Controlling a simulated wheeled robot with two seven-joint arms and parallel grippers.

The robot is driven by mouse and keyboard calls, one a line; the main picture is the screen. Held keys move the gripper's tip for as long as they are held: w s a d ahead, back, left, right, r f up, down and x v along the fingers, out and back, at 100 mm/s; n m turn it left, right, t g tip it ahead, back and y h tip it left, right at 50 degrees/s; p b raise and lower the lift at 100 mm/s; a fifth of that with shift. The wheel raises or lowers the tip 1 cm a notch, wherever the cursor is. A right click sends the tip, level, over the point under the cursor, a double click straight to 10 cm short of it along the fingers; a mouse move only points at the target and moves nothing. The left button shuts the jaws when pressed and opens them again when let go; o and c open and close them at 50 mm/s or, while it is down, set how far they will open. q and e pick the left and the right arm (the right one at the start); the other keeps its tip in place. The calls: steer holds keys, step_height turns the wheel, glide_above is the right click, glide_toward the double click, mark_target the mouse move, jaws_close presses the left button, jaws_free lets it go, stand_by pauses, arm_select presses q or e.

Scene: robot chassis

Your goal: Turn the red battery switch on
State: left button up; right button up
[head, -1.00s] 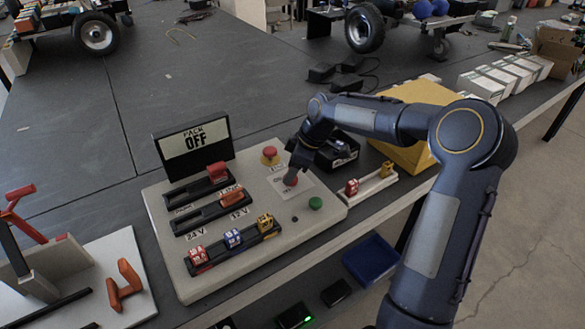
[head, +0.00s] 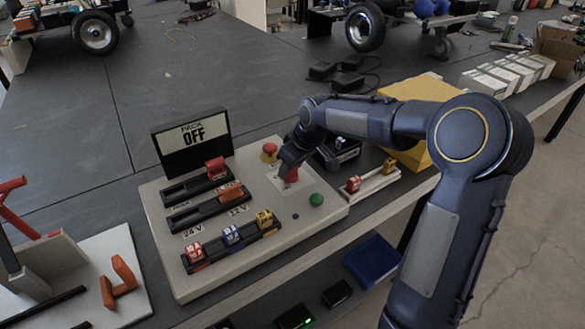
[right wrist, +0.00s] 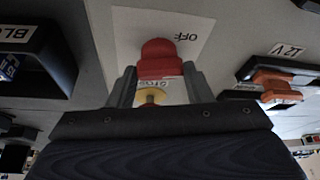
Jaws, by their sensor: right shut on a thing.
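The red battery switch (right wrist: 160,58) sits on a white label plate marked OFF (right wrist: 192,30) in the right wrist view. In the head view, part of the red switch (head: 291,175) shows under my right gripper (head: 287,165). My right gripper (right wrist: 160,85) is shut on the switch, with one finger on each side of it. The display (head: 192,142) at the back of the panel reads PACK OFF. The beige panel (head: 165,275) lies on the bench. My left gripper is not in view.
A red mushroom button (head: 269,148) on a yellow base is just behind the switch, and a green button (head: 316,200) is in front. Slotted black rails (head: 205,216) with coloured plugs lie left. A yellow box (head: 420,90) stands behind my right arm.

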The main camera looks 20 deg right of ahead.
steer(key=m+h, duration=0.1)
steer(key=m, duration=0.1)
steer(key=m+b, duration=0.1)
steer(key=m, duration=0.1)
steer(key=m+h+b, duration=0.1)
steer(key=m, duration=0.1)
steer(key=shift+a+h, duration=0.25)
steer(key=shift+h, duration=0.05)
steer(key=m+h, duration=0.1)
steer(key=m, duration=0.1)
steer(key=m+h+b, duration=0.1)
steer(key=m, duration=0.2)
steer(key=shift+m+g, duration=0.3)
steer(key=o, duration=1)
steer(key=shift+a+r, duration=0.1)
steer(key=p+v, duration=0.1)
steer(key=v, duration=0.6)
steer(key=shift+s+r, duration=0.1)
steer(key=shift+r, duration=0.15)
